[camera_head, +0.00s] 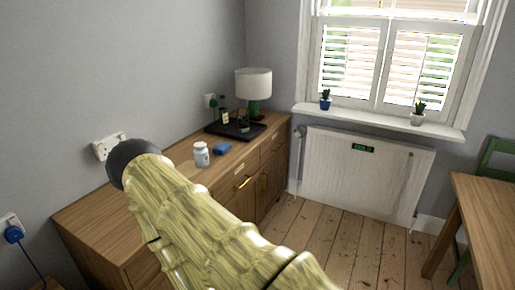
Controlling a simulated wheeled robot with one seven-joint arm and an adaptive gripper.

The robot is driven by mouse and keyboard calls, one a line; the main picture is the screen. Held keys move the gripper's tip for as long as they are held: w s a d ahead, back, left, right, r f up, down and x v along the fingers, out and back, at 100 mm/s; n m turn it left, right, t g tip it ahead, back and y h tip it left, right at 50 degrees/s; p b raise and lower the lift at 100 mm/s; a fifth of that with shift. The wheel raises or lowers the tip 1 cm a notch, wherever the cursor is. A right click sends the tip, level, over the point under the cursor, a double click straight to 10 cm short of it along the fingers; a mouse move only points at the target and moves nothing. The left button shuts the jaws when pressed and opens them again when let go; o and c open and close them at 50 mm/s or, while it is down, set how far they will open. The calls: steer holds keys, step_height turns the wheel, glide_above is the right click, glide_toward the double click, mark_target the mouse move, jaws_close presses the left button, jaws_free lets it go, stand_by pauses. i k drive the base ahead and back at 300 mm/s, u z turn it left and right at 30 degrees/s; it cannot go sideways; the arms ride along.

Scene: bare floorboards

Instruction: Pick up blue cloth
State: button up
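The blue cloth (222,148) is a small, folded-looking blue piece lying on top of the wooden sideboard (88,217). It lies just right of a white jar (201,155) and in front of a black tray. My pale yellow arm crosses the foreground and hides part of the sideboard top and front. My gripper does not show in this view, so its place relative to the cloth cannot be seen.
The black tray (222,131) holds small bottles near a lamp (253,88). A radiator (350,180) hangs under a windowsill (375,119) with two potted plants. A wooden table (488,215) and green chair (500,147) stand at right. Bare floorboards (318,240) lie between.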

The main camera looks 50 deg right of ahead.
mark_target(221, 149)
steer(key=z, duration=1.35)
